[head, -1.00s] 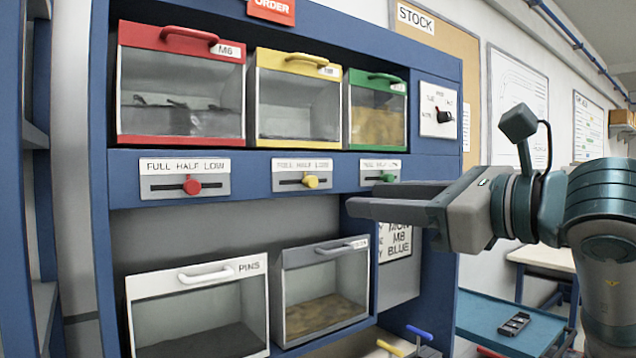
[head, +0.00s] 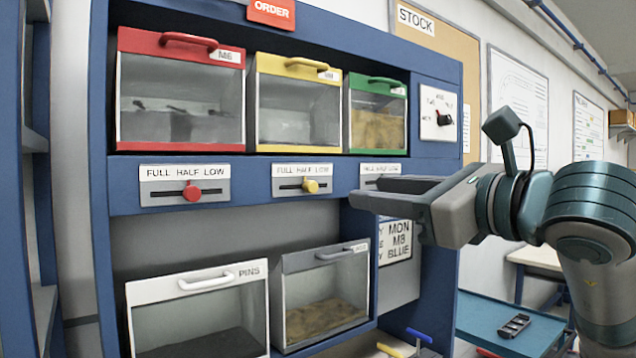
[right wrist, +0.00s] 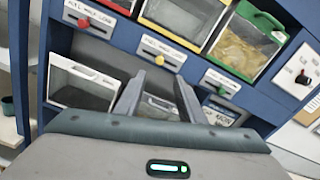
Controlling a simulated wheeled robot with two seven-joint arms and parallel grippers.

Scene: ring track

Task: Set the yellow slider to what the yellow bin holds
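The yellow bin (head: 285,62) stands in the middle of the upper shelf. Its clear front shows a dull grey inside, and I cannot clearly make out the fill level. The yellow slider (head: 310,186) sits below it in a slot under a FULL HALF LOW label (head: 303,169). Its knob is right of the slot's middle, around HALF or between HALF and LOW. My right gripper (head: 364,192) is open and empty, right of the yellow knob and apart from it. In the right wrist view the yellow knob (right wrist: 165,67) shows just beyond the open fingers. My left gripper is out of view.
The red slider (head: 192,193) is at left. The green slider's knob is hidden behind my right gripper in the head view. Red bin (head: 130,40) and green bin (head: 378,81) flank the yellow one. A dial (head: 444,119) is at right.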

